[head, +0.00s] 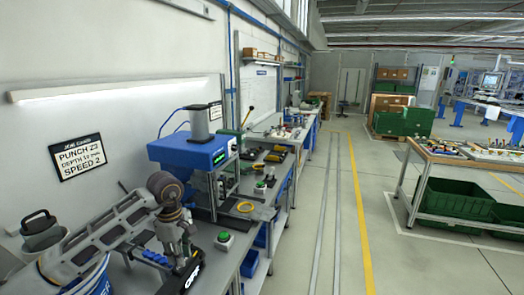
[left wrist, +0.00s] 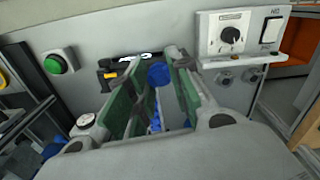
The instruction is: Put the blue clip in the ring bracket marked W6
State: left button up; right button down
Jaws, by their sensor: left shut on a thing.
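My left gripper (head: 180,260) hangs over the near end of the workbench in the head view, its fingertips partly hidden. In the left wrist view, its green-padded fingers (left wrist: 158,85) are shut on the blue clip (left wrist: 158,74), whose rounded blue end shows between the pads. The rest of the clip is mostly hidden by the fingers. Several small blue pieces (head: 150,257) lie on the bench just left of the gripper in the head view. I cannot make out a ring bracket marked W6 in either view. My right gripper is not in view.
A blue punch press (head: 196,150) stands behind the gripper. A knob panel (left wrist: 232,36) shows at the wrist view's right. The aisle is clear.

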pick_arm(q)
jog(key=m, duration=0.3)
jog(key=d+m, duration=0.1)
jog(key=shift+w+f+m, duration=0.3)
jog(key=shift+m, duration=0.1)
jog(key=s+f+m, duration=0.2)
jog(key=f+m, duration=0.1)
jog(key=f, duration=0.1)
jog(key=s+d+f+m, duration=0.1)
jog(key=s+f+m, duration=0.1)
jog(key=f+m, duration=0.2)
jog(key=s+f+m, duration=0.2)
jog(key=f+m, duration=0.2)
jog(key=f, duration=0.2)
jog(key=shift+s+d+f, duration=0.2)
jog(key=shift+d, duration=0.15)
jog(key=shift+f, duration=0.1)
dwell(0.3)
